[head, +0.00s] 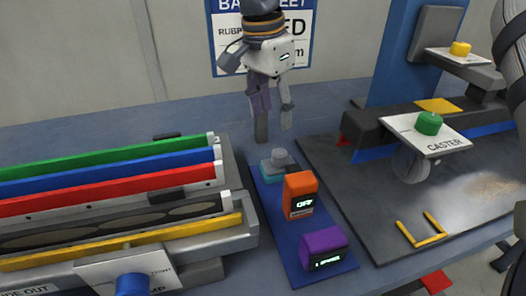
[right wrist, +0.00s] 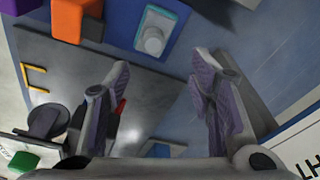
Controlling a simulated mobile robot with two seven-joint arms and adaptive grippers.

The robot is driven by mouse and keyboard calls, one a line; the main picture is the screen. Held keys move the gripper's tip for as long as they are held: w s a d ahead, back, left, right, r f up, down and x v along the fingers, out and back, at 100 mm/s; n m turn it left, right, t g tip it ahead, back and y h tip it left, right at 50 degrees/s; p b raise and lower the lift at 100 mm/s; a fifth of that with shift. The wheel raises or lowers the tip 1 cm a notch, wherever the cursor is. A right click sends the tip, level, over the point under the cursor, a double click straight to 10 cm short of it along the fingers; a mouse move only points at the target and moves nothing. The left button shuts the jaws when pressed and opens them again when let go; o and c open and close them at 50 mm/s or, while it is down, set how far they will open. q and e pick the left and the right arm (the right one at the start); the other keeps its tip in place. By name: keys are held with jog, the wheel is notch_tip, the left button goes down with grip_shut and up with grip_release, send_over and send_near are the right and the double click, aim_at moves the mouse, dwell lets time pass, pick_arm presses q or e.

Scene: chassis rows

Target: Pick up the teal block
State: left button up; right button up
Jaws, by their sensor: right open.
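The teal block (head: 272,172) has a grey body and a round grey knob on top. It stands at the far end of the blue mat (head: 312,262), behind the orange block. In the right wrist view the teal block (right wrist: 153,30) lies at the top, beyond the fingertips. My right gripper (head: 274,127) hangs above and just behind the teal block, fingers pointing down, open. In the right wrist view its fingers (right wrist: 162,70) are spread with nothing between them. My left gripper is not in view.
An orange block (head: 299,196) and a purple block (head: 324,248) share the mat. A rack with coloured bars (head: 110,158) borders it on the left. A dark plate (head: 350,190) with yellow corner marks and a caster (head: 411,160) lie right. A wall sign (head: 225,50) stands behind.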

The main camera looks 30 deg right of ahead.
aim_at(280, 151)
jog(key=f, duration=0.3)
jog(key=d+f, duration=0.1)
jog(key=f, duration=0.6)
jog(key=shift+s+d+f, duration=0.3)
jog(key=shift+s, duration=0.05)
jog(key=shift+r, duration=0.1)
grip_shut()
